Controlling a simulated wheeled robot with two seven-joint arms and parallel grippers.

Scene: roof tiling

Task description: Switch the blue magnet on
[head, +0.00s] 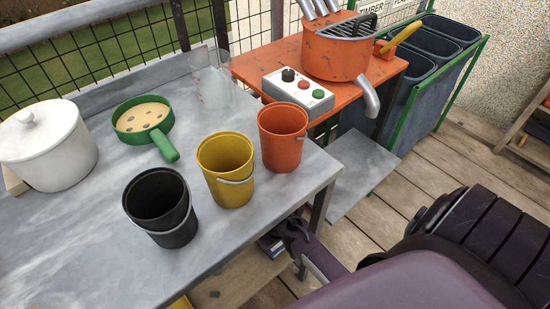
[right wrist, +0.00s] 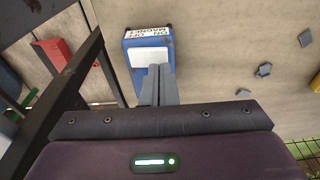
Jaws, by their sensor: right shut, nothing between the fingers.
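In the head view a small blue piece (head: 266,245), probably the same box, shows below the table's front edge, mostly hidden by my arm. My right gripper (right wrist: 159,70) is shut and empty, its fingertips overlapping the lower part of the box in the right wrist view. I cannot tell whether they touch it. My left gripper is not in view.
The grey table (head: 80,245) carries black (head: 160,210), yellow (head: 225,170) and orange (head: 283,137) buckets near its front edge. A dark table leg (right wrist: 75,70) stands left of the box in the wrist view. Grey fragments (right wrist: 264,70) lie on the boards to the right.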

